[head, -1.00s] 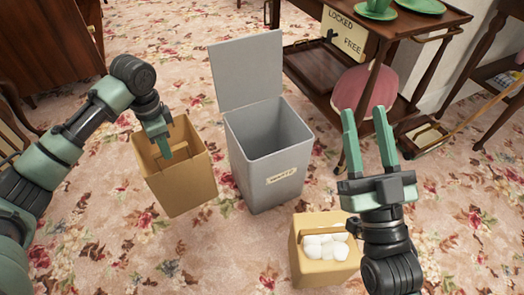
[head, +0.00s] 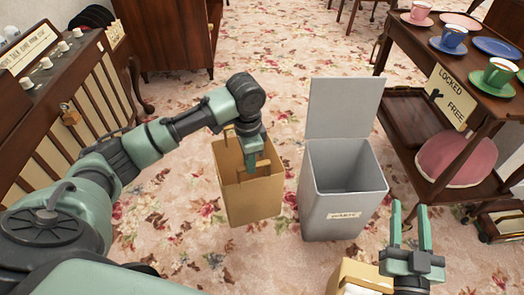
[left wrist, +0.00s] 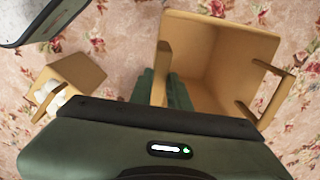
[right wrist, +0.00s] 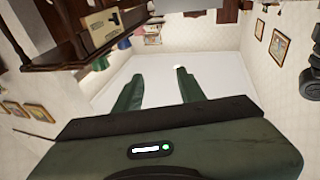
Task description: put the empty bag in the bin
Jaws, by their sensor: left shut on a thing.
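The empty tan paper bag (head: 253,205) is upright, left of the bin in the head view; I cannot tell whether its base touches the floor. My left gripper (head: 252,168) is shut on its handle side. The left wrist view shows the bag's bare inside (left wrist: 215,65) and the fingers at one handle (left wrist: 162,72). The grey bin (head: 343,210) has its lid (head: 344,108) raised and its label facing me. My right gripper (head: 410,208) is open and empty, right of the bin.
A second tan bag (head: 345,275) stands near my right gripper; white round things show in it in the left wrist view (left wrist: 48,92). A wooden trolley (head: 407,92) with cups is at the right. A slatted wooden cabinet (head: 70,110) is at the left. Flowered carpet is free behind the bag.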

